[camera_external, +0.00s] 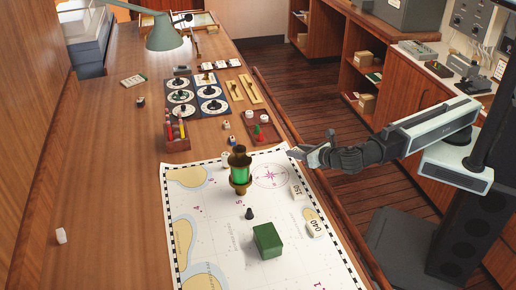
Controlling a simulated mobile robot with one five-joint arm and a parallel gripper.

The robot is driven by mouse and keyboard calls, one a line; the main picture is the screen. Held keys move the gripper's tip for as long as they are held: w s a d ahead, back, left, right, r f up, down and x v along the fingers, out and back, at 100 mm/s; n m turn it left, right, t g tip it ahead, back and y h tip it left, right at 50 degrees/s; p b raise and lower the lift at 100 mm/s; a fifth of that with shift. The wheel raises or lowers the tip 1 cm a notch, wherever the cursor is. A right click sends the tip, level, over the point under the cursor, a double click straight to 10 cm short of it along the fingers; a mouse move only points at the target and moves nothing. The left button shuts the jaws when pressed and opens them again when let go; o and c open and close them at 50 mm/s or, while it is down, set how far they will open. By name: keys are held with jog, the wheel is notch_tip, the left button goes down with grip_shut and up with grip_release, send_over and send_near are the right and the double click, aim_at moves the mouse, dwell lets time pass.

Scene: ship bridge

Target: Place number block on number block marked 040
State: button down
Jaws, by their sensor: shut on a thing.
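The white number block marked 040 (314,228) lies near the right edge of the sea chart. A second white number block, seemingly marked 250 (297,192), lies farther back on the chart. My gripper (307,153) is over the far right corner of the chart, by the table's right edge, behind and apart from both blocks. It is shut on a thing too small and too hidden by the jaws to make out.
A brass lantern with green glass (240,172), a small dark piece (249,214) and a green box (268,240) stand on the chart (215,225). A wooden rack (176,142) and dial boards (210,98) are behind.

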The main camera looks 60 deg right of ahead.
jog(key=a+n+y, duration=0.1)
jog(key=a, duration=0.1)
jog(key=s+a+r+n+y, duration=0.1)
jog(key=a, duration=0.2)
jog(key=s+a+n+y+p, duration=0.1)
jog(key=a, duration=0.2)
jog(key=shift+a+r+t+y, duration=0.1)
jog(key=shift+r+t+y, duration=0.2)
jog(key=shift+t, duration=0.1)
jog(key=s+a+r+n+y+p, duration=0.25)
jog(key=s+a+y, duration=0.2)
jog(key=a, duration=0.35)
jog(key=r+n+y+p, duration=0.1)
jog(key=n+y, duration=0.1)
jog(key=n, duration=0.1)
send_over(316, 226)
jog(key=shift+g, duration=0.5)
notch_tip(316, 226, down, 8)
jog(key=b, duration=0.8)
jog(key=shift+f, duration=0.2)
jog(key=shift+r, duration=0.3)
jog(key=shift+f, duration=0.25)
jog(key=c, duration=0.9)
grip_release()
jog(key=shift+r, duration=0.1)
jog(key=shift+c, duration=0.2)
